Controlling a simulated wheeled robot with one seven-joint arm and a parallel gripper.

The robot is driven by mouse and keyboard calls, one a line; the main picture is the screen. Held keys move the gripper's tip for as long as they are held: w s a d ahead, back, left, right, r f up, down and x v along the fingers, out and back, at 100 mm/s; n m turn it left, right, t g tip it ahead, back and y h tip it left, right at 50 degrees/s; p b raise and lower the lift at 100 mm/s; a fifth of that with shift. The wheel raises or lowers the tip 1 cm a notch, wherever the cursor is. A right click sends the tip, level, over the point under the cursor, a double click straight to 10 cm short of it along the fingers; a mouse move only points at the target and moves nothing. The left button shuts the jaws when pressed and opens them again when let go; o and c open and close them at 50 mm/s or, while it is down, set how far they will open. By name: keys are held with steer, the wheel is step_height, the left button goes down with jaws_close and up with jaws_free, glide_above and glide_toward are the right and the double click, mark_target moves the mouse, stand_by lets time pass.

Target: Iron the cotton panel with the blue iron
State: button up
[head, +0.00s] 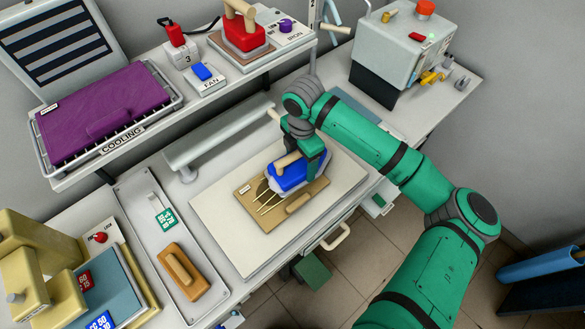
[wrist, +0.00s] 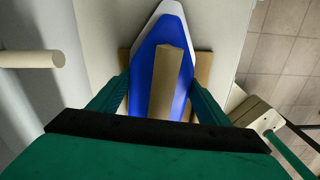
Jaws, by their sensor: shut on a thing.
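The blue iron (head: 290,172), with a pale wooden handle, is in my gripper (head: 308,160) over the white work board in the head view. In the wrist view the iron (wrist: 146,75) has its white-edged tip pointing away, and my green fingers flank its body. Under it lies a tan panel (head: 248,206) with a small label, pale streaks and a wooden bar; I take it for the cotton panel, but its label is unreadable. The iron covers the panel's upper right part. I cannot tell whether the iron presses on it.
The white board (head: 215,205) has bare room around the panel. Left is a tray with a wooden-handled block (head: 180,270) and a green tag (head: 163,213). A shelf behind holds a red iron (head: 237,35) and a purple panel on a cooling rack (head: 105,105). A grey machine (head: 400,45) stands back right.

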mark_target(286, 171)
steer(key=shift+s+a, duration=0.8)
steer(key=shift+a, duration=0.35)
steer(key=shift+s+a, duration=0.8)
steer(key=shift+a, duration=0.35)
steer(key=shift+s, duration=0.25)
steer(key=shift+w+d+f, duration=0.1)
steer(key=shift+w+d, duration=0.95)
steer(key=shift+d, duration=0.25)
steer(key=shift+w+d, duration=1.05)
steer(key=shift+d, duration=0.25)
steer(key=shift+s+a+f, duration=0.1)
steer(key=shift+s+a, duration=0.5)
steer(key=shift+a, duration=0.2)
steer(key=shift+s+a+r, duration=0.1)
steer(key=shift+s+a, duration=0.45)
steer(key=shift+a, duration=0.3)
steer(key=shift+s+a+f, duration=0.1)
steer(key=shift+s+a, duration=0.5)
steer(key=shift+a, duration=0.2)
steer(key=shift+s+a+r, duration=0.1)
steer(key=shift+s+a, duration=1.1)
steer(key=shift+a, duration=0.45)
steer(key=shift+s+a+r, duration=0.1)
steer(key=shift+s+a, duration=1.15)
steer(key=shift+a, duration=0.35)
steer(key=shift+s+a, duration=1.2)
steer(key=shift+a, duration=0.45)
